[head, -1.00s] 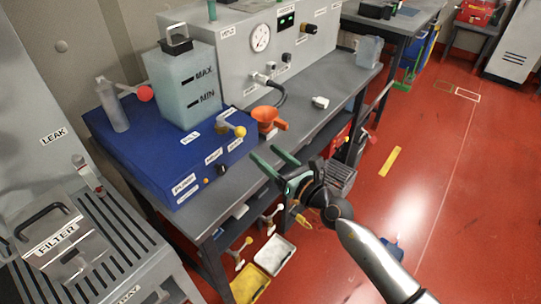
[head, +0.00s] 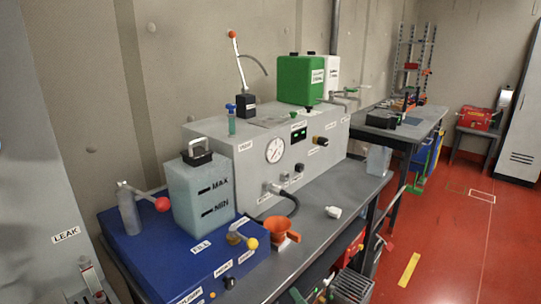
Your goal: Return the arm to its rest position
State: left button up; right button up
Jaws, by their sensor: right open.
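My right gripper (head: 311,291) shows only at the bottom edge of the head view, in front of the workbench. Its green fingertips are apart and nothing shows between them; the rest of it and most of its arm are cut off by the frame. My left gripper is not in view.
The grey workbench (head: 318,226) carries a blue base (head: 135,258) with a MAX/MIN tank (head: 200,195), an orange funnel (head: 281,230) and a grey gauge box (head: 240,150). A green container (head: 300,79) stands on the box. Red floor (head: 450,240) is open at right.

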jog(key=s+d+f+m+g+h, duration=0.2)
jog(key=s+d+f+m+g, duration=0.1)
jog(key=s+f+m, duration=0.6)
jog(key=s+d+f+m+g+h, duration=0.3)
jog(key=s+d+f+m, duration=0.3)
jog(key=s+f+m, duration=0.4)
jog(key=s+m+g, duration=0.1)
jog(key=s+m, duration=0.3)
jog(key=m, duration=0.3)
jog(key=shift+d, duration=0.2)
